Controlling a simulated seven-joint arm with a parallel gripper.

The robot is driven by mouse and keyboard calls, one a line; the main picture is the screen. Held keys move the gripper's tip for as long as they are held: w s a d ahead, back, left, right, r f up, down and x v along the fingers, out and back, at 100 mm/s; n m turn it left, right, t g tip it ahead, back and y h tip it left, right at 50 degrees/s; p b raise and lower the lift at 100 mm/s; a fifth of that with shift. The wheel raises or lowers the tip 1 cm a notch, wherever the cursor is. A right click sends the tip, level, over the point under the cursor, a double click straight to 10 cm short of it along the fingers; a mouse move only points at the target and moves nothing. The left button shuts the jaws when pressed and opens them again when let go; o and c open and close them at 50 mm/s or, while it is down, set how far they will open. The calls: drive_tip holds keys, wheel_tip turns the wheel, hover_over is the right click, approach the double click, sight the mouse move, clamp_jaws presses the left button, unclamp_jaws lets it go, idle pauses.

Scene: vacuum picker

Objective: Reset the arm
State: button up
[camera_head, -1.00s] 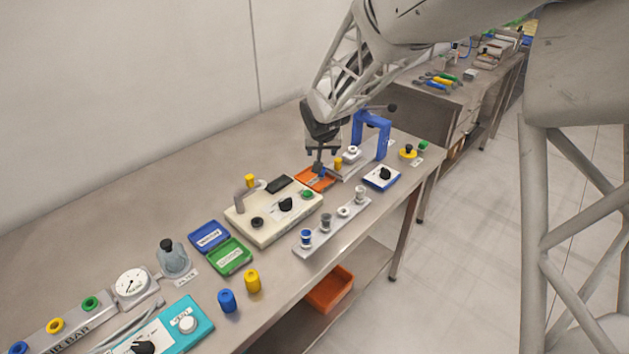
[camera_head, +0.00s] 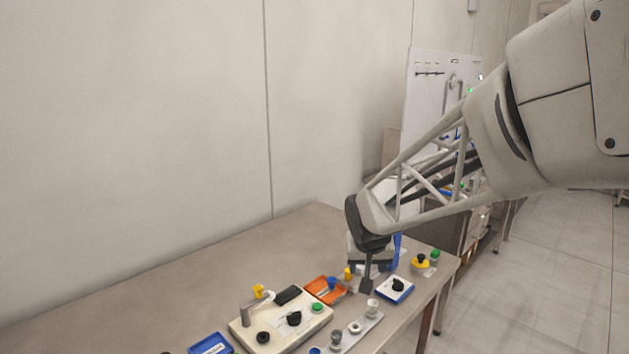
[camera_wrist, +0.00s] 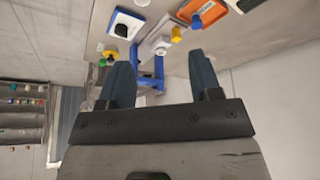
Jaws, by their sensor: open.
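My arm reaches in from the right in the head view. My gripper (camera_head: 367,284) hangs over the bench near its right end, beside the orange tray (camera_head: 322,292) and the white-and-blue box with a black knob (camera_head: 396,289). In the wrist view my gripper (camera_wrist: 164,82) has its two dark fingers spread apart, with nothing between them. A blue frame (camera_wrist: 150,72) shows beyond the fingers in the wrist view, and the orange tray with a blue piece lies at the top. The blue frame is mostly hidden behind my gripper in the head view.
A cream control box (camera_head: 280,324), a grey strip with fittings (camera_head: 346,337) and a blue tray (camera_head: 211,344) stand on the bench (camera_head: 190,300). A yellow button with a black top (camera_head: 420,263) is near the right edge. The bench's back left is clear.

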drive_tip(key=s+d+r, duration=0.1)
drive_tip(key=s+d, duration=0.1)
drive_tip(key=s, duration=0.8)
drive_tip(key=s+d+r+g, duration=0.1)
drive_tip(key=s+d, duration=0.1)
drive_tip(key=s, duration=0.8)
drive_tip(key=s+d+r+g, duration=0.1)
drive_tip(key=s+d, duration=0.1)
drive_tip(key=s, duration=0.8)
drive_tip(key=shift+s+d+r, duration=0.25)
drive_tip(key=shift+s, duration=0.1)
